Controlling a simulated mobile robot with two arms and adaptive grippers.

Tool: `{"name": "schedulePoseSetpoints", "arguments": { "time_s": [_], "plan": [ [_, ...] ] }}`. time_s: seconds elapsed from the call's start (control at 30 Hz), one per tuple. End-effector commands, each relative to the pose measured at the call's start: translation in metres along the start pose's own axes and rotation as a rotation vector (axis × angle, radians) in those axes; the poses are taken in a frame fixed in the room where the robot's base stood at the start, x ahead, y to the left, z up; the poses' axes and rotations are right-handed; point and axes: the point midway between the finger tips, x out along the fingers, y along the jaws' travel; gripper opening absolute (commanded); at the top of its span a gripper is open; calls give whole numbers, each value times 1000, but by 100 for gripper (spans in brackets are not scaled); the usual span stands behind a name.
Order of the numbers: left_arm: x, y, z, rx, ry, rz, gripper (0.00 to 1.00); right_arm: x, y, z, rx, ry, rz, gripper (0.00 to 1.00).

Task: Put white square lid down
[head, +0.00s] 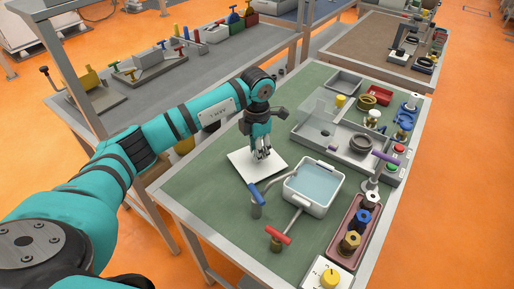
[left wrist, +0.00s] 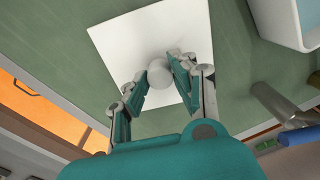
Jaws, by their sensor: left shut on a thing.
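The white square lid (head: 243,164) is flat and thin, at the left-middle of the green table top in the head view. It also shows in the left wrist view (left wrist: 117,49), with a round pale knob (left wrist: 160,74) at its middle. My left gripper (head: 263,155) points down over the lid and is shut on the knob; in the left wrist view its fingers (left wrist: 160,78) are on both sides of it. The lid looks level; I cannot tell whether it touches the table. My right gripper is not in view.
A white basin of water (head: 318,205) stands just right of the lid. A blue-handled pipe (head: 256,200) and a red-handled valve (head: 278,237) stand in front. A grey tray (head: 312,142) lies behind. Green table surface (head: 200,195) is free left of the lid.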

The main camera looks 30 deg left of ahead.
Motion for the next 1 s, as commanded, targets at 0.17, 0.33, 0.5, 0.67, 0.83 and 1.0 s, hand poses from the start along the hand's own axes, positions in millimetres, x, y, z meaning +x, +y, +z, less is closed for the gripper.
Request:
{"name": "schedulePoseSetpoints", "arguments": {
  "time_s": [0.17,0.33,0.5,0.67,0.83,1.0],
  "plan": [
    [4,0,0,-1,-2,1,0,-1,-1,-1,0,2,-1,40],
    [7,1,0,-1,-1,1,0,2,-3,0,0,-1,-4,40],
    [7,1,0,-1,-1,1,41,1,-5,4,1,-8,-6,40],
    [7,1,0,-1,-1,1,49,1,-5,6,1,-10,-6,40],
    [6,1,0,-1,-1,1,49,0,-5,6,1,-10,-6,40],
    [-8,1,1,0,-5,3,49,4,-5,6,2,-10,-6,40]
  ]
}}
